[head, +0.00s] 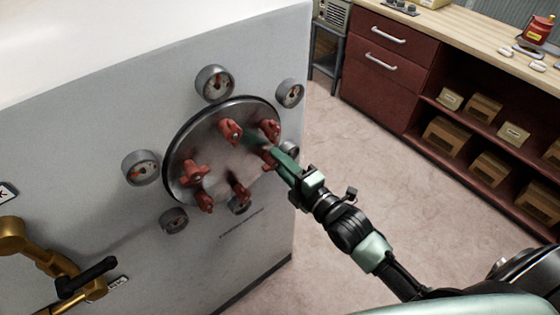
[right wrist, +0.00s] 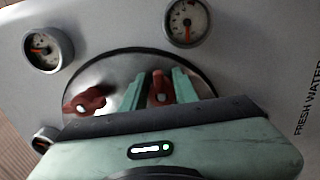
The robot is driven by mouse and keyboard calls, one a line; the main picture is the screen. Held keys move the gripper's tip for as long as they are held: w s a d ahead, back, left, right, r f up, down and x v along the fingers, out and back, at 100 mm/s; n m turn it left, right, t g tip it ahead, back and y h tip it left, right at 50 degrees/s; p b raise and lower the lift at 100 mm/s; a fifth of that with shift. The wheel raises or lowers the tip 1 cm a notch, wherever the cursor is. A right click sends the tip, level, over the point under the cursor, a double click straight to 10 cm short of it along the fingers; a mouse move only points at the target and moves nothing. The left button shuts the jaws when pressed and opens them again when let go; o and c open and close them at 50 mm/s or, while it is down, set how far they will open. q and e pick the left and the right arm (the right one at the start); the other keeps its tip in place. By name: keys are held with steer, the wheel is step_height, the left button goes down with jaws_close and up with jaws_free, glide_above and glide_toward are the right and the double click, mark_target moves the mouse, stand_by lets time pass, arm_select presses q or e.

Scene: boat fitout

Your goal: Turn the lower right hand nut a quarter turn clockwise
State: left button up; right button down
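A round metal plate (head: 216,165) on a grey panel carries several red nuts in a ring. The lower right nut (head: 268,158) is at the plate's right side, partly hidden by my right gripper (head: 278,157). The right gripper comes in from the right with its green fingers reaching to this nut. In the right wrist view, the red nut (right wrist: 159,89) stands between the two fingers, with a narrow gap at the left finger; contact at the right finger is unclear. Another red nut (right wrist: 86,102) is to the left, outside the fingers. My left gripper is not in view.
Round gauges surround the plate, one at the top (head: 214,83) and one at the left (head: 141,168). The upper right nut (head: 269,129) is close to the right gripper. A brass valve with a black lever (head: 86,278) is at lower left. Floor (head: 350,140) is free at right.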

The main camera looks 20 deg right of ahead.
steer(key=shift+m, duration=0.3)
steer(key=shift+m+p, duration=0.65)
steer(key=shift+m, duration=0.35)
steer(key=m+p, duration=0.1)
steer(key=m, duration=0.2)
steer(key=f+m+p, duration=0.1)
steer(key=m, duration=0.2)
steer(key=shift+s+a, duration=0.1)
steer(key=shift+a, duration=0.1)
steer(key=m, duration=0.1)
steer(key=m+p, duration=0.1)
steer(key=m, duration=0.2)
steer(key=shift+a+f+m+p, duration=0.1)
steer(key=shift+a+m+p, duration=0.2)
steer(key=shift+m, duration=0.1)
steer(key=shift+s+a+f+m+p, duration=0.1)
steer(key=shift+m+p, duration=0.15)
steer(key=shift+m, duration=0.9)
steer(key=shift+s+a+m+p, duration=0.1)
steer(key=shift+m+p, duration=0.15)
steer(key=shift+m, duration=0.9)
